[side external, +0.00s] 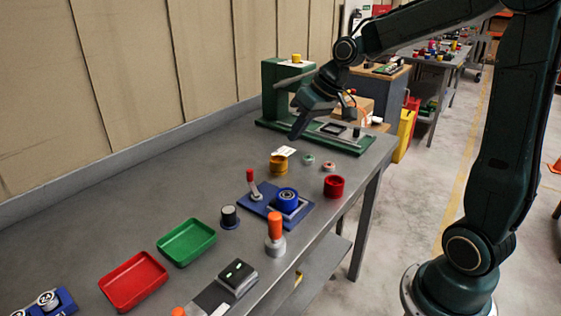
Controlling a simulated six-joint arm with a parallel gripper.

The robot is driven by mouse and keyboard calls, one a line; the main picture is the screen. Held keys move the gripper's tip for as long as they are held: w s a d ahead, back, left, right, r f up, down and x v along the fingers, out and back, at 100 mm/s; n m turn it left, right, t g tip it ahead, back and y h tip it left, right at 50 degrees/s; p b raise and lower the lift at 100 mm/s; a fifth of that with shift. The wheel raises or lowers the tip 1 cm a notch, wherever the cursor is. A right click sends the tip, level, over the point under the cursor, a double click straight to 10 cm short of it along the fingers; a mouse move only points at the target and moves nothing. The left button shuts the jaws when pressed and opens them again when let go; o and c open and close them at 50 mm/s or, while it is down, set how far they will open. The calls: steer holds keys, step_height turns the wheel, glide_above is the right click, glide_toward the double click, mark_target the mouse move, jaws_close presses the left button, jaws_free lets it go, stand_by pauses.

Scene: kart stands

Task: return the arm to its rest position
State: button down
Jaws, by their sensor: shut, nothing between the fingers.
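My gripper (294,136) is at the end of my dark green arm, pointing down and to the left. It is shut and empty. It hangs over the far part of the grey workbench (120,190), in front of the green press-like stand (275,95).
A green tray (186,242) and red tray (133,280) lie nearer. Bare bench lies along the wall.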

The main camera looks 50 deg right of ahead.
steer(key=s+a+r+h, duration=0.1)
steer(key=s+a, duration=0.2)
steer(key=s, duration=0.8)
steer(key=s+a+r+n+h, duration=0.1)
steer(key=s+a, duration=0.3)
steer(key=s, duration=0.7)
steer(key=shift+r, duration=0.35)
